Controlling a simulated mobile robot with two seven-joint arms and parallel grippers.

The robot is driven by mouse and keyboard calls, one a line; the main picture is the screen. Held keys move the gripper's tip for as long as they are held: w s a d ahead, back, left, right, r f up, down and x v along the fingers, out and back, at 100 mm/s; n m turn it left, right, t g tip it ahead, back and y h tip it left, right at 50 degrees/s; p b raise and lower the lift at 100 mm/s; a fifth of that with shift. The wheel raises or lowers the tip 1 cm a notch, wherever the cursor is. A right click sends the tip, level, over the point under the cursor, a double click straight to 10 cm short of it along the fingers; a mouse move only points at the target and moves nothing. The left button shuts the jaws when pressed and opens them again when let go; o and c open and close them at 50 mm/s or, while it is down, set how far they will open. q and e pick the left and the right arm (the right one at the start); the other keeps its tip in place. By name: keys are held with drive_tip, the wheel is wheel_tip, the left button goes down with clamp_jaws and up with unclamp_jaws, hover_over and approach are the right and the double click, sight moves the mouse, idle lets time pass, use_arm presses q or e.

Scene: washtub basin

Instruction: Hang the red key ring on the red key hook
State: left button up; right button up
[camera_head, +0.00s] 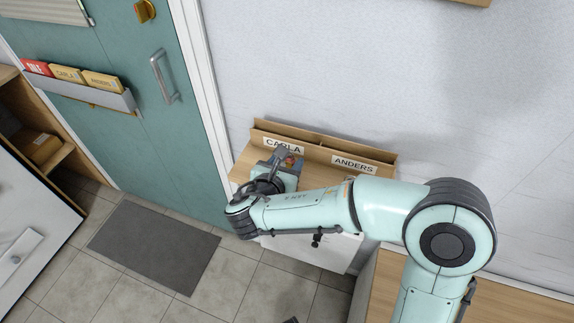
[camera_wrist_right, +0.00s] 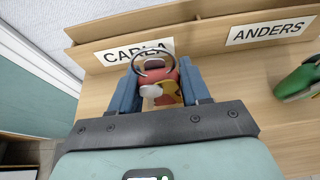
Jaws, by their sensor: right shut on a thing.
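The red key ring (camera_wrist_right: 164,72) is between the blue fingers of my right gripper (camera_wrist_right: 160,84) in the right wrist view, which is shut on it. It has a red body, a metal loop at its far end, and yellow and silver parts. In the head view my right gripper (camera_head: 287,159) is over the wooden cabinet top, in front of the CARLA label; the key ring is mostly hidden there. I cannot make out the red key hook in either view. My left gripper is not in view.
A wooden letter tray (camera_head: 318,146) labelled CARLA and ANDERS stands against the wall. A green object (camera_wrist_right: 298,80) lies on the wooden top (camera_wrist_right: 237,87) at right. A teal door (camera_head: 130,120) with envelopes in a rack (camera_head: 85,94) is at left. A grey mat (camera_head: 153,246) lies below.

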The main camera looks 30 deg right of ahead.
use_arm(q)
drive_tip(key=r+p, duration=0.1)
drive_tip(key=p, duration=0.1)
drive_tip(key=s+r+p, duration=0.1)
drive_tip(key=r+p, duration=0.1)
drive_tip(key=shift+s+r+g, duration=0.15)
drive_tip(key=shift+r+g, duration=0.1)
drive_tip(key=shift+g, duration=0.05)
use_arm(e)
wheel_tip(320, 180, up, 19)
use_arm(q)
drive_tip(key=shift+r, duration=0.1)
